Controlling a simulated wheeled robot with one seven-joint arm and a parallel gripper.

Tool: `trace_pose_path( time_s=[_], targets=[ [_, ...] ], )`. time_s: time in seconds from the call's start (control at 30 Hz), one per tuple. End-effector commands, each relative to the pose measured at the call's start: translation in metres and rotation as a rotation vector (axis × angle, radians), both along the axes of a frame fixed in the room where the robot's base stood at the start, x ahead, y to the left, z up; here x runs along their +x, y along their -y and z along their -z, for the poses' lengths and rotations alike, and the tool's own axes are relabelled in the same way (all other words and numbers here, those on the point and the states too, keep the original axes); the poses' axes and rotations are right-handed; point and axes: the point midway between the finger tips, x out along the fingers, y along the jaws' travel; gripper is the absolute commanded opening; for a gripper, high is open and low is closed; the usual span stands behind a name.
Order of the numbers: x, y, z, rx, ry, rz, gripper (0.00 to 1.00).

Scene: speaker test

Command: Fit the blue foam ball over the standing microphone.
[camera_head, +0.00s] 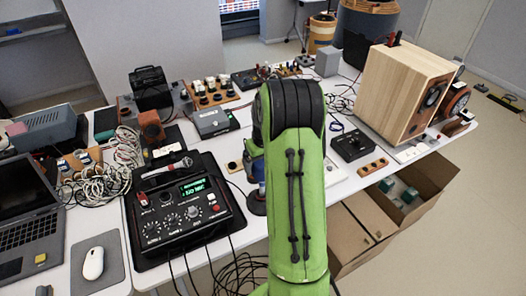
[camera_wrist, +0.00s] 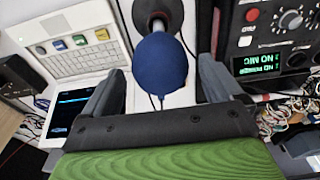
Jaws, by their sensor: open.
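The blue foam ball (camera_wrist: 161,65) is between the fingers of my open gripper (camera_wrist: 158,70) in the wrist view, with a gap on each side. A dark round stand base (camera_wrist: 157,12) shows just beyond the ball. The ball appears to sit on top of that stand; the microphone itself is hidden. In the head view, a strip of blue, likely the ball (camera_head: 256,169), shows left of my green arm above the dark base (camera_head: 257,205).
A black control box (camera_head: 185,208) stands left of the stand, with a handheld microphone (camera_head: 167,168) lying across its top. Its display reads "NO MIC" in the wrist view. A wooden speaker (camera_head: 400,95) stands right. Cables and small devices crowd the table.

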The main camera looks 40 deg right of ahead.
Motion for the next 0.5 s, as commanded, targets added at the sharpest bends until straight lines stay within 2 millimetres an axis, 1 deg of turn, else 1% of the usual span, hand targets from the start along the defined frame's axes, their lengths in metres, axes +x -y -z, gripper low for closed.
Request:
trace_pose_path(
  time_s=[0.03,0.3,0.4,0.5],
  targets=[
    [-0.001,0.000,-0.014,-0.003,0.004,0.000,0.93],
    [-0.009,-0.002,-0.091,-0.005,0.006,0.000,0.93],
    [-0.012,-0.004,-0.116,-0.003,0.004,-0.001,0.93],
    [-0.015,-0.004,-0.134,-0.002,0.004,-0.001,0.93]
  ],
)
